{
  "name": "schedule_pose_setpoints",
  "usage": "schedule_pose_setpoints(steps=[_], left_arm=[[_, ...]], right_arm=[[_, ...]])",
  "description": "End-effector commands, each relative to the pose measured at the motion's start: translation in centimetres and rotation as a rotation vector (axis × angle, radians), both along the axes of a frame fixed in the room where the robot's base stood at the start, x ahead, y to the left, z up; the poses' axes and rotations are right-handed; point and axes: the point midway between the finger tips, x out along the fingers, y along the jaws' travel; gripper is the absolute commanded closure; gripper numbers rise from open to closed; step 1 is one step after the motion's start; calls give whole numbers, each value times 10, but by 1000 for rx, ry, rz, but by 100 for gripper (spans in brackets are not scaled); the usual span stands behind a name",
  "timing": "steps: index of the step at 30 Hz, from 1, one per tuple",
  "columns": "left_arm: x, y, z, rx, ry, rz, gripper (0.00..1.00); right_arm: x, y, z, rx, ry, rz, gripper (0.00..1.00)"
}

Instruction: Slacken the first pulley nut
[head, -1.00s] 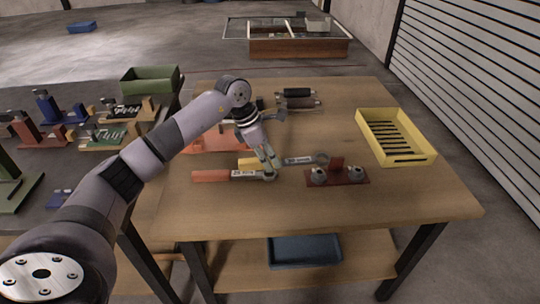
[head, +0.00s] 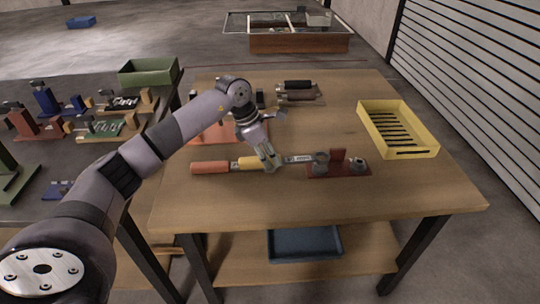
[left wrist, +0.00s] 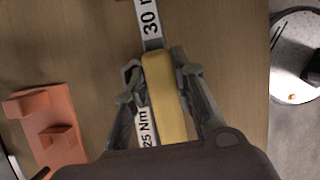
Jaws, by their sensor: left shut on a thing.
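My left gripper (head: 270,164) is shut on the yellow handle of the 30 Nm wrench (head: 250,163). The yellow handle lies between both fingers in the left wrist view (left wrist: 163,95). The wrench points right, and its ring end (head: 321,157) is at the left nut of the red pulley base (head: 338,171). I cannot tell whether the ring is around that nut or just above it. The right nut (head: 357,165) is uncovered. The orange-handled 25 Nm wrench (head: 209,167) lies close beside the held one, partly hidden by it and the gripper. My right gripper is not in view.
A yellow tray (head: 431,152) stands at the table's right. Dark-handled tools (head: 298,86) lie at the back, and an orange fixture (head: 205,133) is behind my arm. A side table at left holds several fixtures and a green bin (head: 148,72). The wooden table's front (head: 320,205) is clear.

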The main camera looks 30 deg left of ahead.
Motion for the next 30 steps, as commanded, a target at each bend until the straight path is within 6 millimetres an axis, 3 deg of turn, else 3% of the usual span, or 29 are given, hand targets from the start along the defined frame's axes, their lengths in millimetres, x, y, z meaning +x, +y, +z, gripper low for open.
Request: schedule_pose_setpoints(steps=[30], left_arm=[[0,0,-24,-1,-2,-1,100]], right_arm=[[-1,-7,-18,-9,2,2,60]])
